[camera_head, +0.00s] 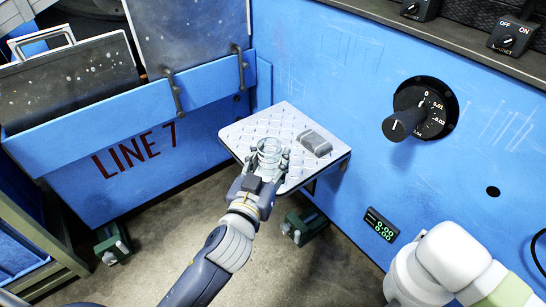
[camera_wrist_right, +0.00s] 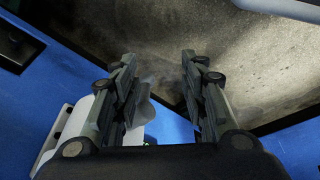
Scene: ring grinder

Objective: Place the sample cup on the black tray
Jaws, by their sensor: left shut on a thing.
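The sample cup (camera_head: 270,150) is a clear, glassy round cup at the shelf of light diamond plate (camera_head: 240,140) on the blue machine. My left gripper (camera_head: 268,160) is shut on the cup, with its fingers on either side of it. I cannot tell whether the cup touches the plate or is just above it. My right gripper (camera_wrist_right: 160,75) is open and empty in the right wrist view, with its two fingers well apart. In the head view only part of my right arm shows, at the lower right. I cannot make out the black tray for sure.
A grey block (camera_head: 314,142) lies on the shelf right of the cup. A black dial (camera_head: 408,122) sticks out of the blue machine wall. A blue bin (camera_head: 120,135) marked LINE 7 stands at the left. Green feet (camera_head: 305,225) stand on the floor below.

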